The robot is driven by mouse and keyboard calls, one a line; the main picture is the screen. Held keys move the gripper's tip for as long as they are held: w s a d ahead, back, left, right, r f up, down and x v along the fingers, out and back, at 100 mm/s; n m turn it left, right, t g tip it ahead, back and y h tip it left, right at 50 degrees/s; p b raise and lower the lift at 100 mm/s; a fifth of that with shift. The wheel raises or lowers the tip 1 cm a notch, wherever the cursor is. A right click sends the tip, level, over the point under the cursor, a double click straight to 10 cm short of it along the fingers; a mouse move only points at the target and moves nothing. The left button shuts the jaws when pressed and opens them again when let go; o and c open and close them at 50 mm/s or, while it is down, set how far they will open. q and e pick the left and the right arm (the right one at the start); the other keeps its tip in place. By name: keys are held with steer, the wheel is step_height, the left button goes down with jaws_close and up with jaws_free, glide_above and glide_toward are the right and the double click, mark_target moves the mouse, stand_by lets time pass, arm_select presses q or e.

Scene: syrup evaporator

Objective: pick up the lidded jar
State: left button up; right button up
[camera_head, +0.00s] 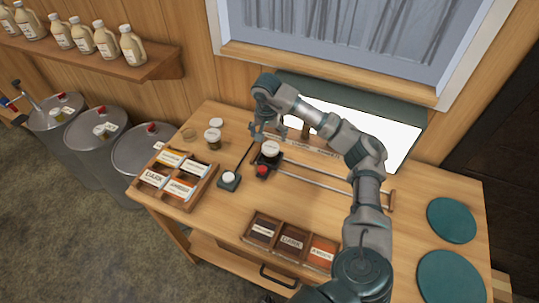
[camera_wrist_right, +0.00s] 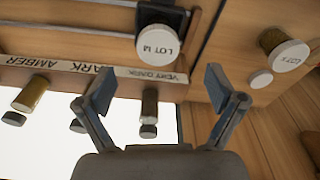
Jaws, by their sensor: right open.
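One white-lidded jar (camera_head: 270,149) sits on a small black stand on the rail at the middle of the table. In the right wrist view its white lid (camera_wrist_right: 157,46) reads "LOT 14". A second jar with a white lid (camera_head: 213,137) stands on the table to the left; it also shows at the right of the wrist view (camera_wrist_right: 287,54). My right gripper (camera_head: 268,131) is open and empty, just behind the jar on the stand. In the wrist view its spread fingers (camera_wrist_right: 158,88) are apart from both jars. My left gripper is not in view.
Vials (camera_wrist_right: 30,95) and a label strip (camera_wrist_right: 60,69) line a bright panel (camera_head: 385,130). A red knob (camera_head: 262,170) is by the stand. Card trays (camera_head: 175,203) (camera_head: 290,262) sit left and front. Green discs (camera_head: 451,220) lie right. Drums (camera_head: 95,135) stand left.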

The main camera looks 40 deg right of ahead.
mark_target(271, 147)
step_height(271, 147, down, 3)
steer(key=shift+d+r, duration=0.1)
steer(key=shift+d, duration=0.05)
steer(key=shift+w+d+f, duration=0.1)
steer(key=shift+d+f, duration=0.25)
steer(key=shift+f, duration=0.4)
steer(key=f, duration=0.1)
steer(key=d+f, duration=0.1)
steer(key=f, duration=0.2)
steer(key=shift+w+d, duration=0.2)
steer(key=shift+w, duration=0.15)
steer(key=shift+w+a+f, duration=0.1)
steer(key=shift+a+f, duration=0.1)
steer(key=shift+f, duration=0.25)
steer(key=shift+a+r, duration=0.1)
steer(key=shift+a, duration=0.15)
steer(key=shift+c, duration=1.4)
steer(key=shift+d, duration=0.2)
steer(key=c, duration=1.1)
steer(key=shift+d, duration=0.1)
steer(key=shift+c, duration=0.2)
